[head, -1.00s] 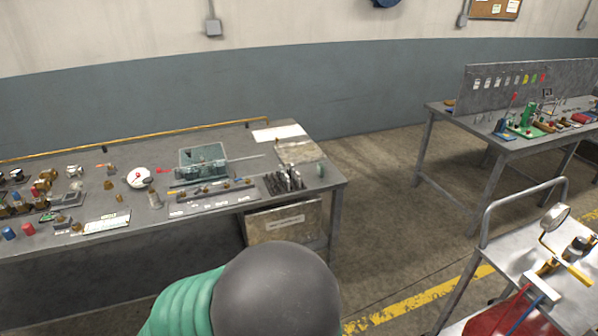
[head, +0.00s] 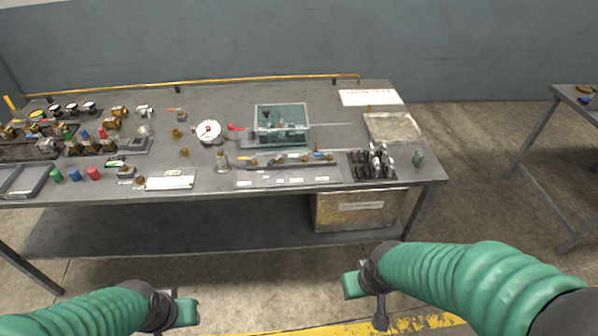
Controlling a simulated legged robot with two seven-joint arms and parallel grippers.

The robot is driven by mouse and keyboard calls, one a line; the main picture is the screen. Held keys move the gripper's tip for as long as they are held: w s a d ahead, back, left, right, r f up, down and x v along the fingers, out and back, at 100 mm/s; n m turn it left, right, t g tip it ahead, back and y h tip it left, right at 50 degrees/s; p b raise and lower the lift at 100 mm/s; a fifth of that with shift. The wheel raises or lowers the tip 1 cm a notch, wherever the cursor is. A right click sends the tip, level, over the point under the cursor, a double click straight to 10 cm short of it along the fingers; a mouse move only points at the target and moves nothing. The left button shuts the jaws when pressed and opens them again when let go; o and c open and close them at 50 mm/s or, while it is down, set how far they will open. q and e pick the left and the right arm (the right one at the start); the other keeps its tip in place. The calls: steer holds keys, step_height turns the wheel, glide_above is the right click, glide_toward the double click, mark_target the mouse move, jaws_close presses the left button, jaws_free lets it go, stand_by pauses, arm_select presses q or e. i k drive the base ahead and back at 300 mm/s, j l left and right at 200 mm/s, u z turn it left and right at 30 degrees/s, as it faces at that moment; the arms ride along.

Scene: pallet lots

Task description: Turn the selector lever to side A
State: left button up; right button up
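A red-handled lever (head: 236,128) sticks out to the left of a clear teal-tinted box (head: 282,124) on the workbench (head: 215,183). Several small valves with coloured handles sit on a strip (head: 290,160) in front of the box. I cannot tell for sure which of these is the selector lever, and no side A marking is legible. My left gripper (head: 186,312) is low at the bottom left, in front of the bench. My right gripper (head: 364,295) is low at centre right. Both are apart from everything on the bench, and their finger openings do not show clearly.
A round white gauge (head: 208,131) stands left of the box. A dark rack (head: 372,164) and a small green item (head: 418,158) are near the right edge. Brass fittings and coloured caps crowd the left. A crate (head: 358,211) sits under the bench. Another table (head: 575,98) is at right.

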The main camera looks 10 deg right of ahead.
mark_target(279, 156)
steer(key=i+j+z, duration=0.2)
steer(key=i, duration=0.65)
steer(key=l, duration=0.1)
